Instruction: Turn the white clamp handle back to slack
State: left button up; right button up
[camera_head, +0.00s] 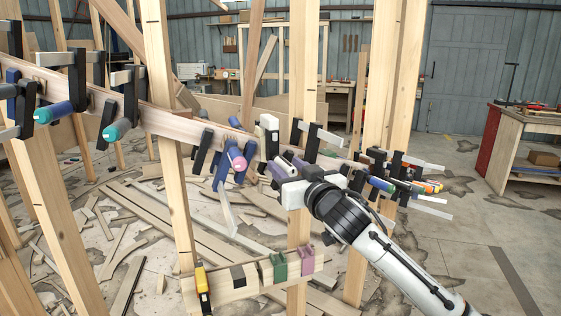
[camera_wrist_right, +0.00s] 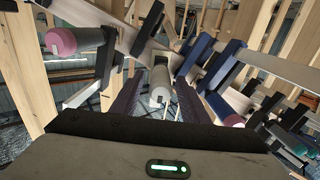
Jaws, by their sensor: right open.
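The white clamp handle (camera_wrist_right: 160,82) shows in the right wrist view as a pale cylinder with a rounded end, below a dark clamp bar. My right gripper (camera_wrist_right: 157,95) is open, with one dark purple finger on each side of the handle; I cannot tell whether either touches it. In the head view my right gripper (camera_head: 287,167) is at the curved wooden stringer (camera_head: 185,128), among the clamps, and mostly hides the handle. My left gripper is not in view.
A pink-ended handle (camera_head: 237,159) on a blue clamp is just left of my right gripper. Teal-handled clamps (camera_head: 55,112) stand further left, and several more clamps (camera_head: 400,178) crowd the right. Wooden posts (camera_head: 167,130) rise close by. A lower rail (camera_head: 240,284) carries coloured clips.

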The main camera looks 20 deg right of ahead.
aim_at(280, 161)
jog(key=shift+w+a, duration=0.15)
jog(key=shift+w, duration=0.9)
jog(key=shift+w+a, duration=0.1)
jog(key=shift+w, duration=0.95)
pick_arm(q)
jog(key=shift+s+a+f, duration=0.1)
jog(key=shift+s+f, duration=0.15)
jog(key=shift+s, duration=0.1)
pick_arm(e)
grip_shut()
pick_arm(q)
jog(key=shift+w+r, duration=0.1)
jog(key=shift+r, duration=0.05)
